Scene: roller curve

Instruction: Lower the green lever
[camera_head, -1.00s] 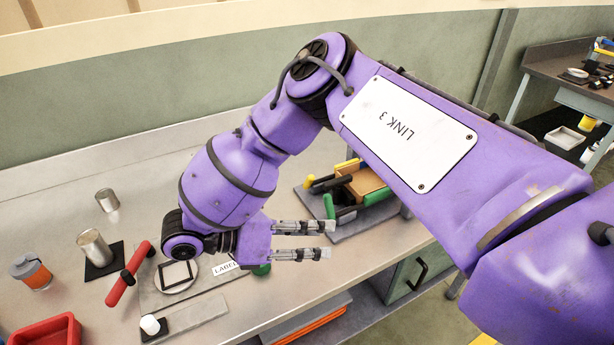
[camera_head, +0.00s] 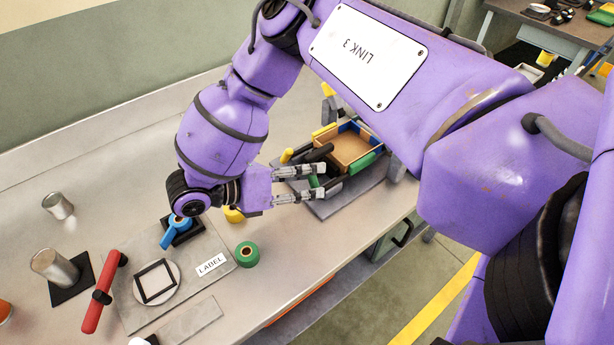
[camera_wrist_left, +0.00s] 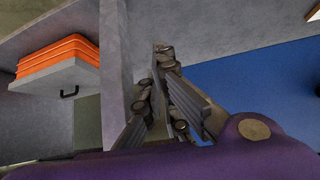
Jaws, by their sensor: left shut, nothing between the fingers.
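The green lever (camera_head: 314,182) is a short green handle at the near left corner of a fixture with a wooden box (camera_head: 350,148). My right gripper (camera_head: 322,182) is open, its two fingers apart and pointing right. A bit of the green lever shows in the gap between its fingertips in the head view. I cannot tell whether either finger touches it. My left gripper (camera_wrist_left: 155,68) shows only in the left wrist view, shut and empty. The lever does not show there.
The fixture also has a yellow handle (camera_head: 287,155), black rollers and a green bar (camera_head: 362,164). Left of my right gripper are a green ring (camera_head: 246,255), a blue-handled piece (camera_head: 176,231), a red bar (camera_head: 100,305) and metal cylinders. Orange trays (camera_wrist_left: 58,58) show in the left wrist view.

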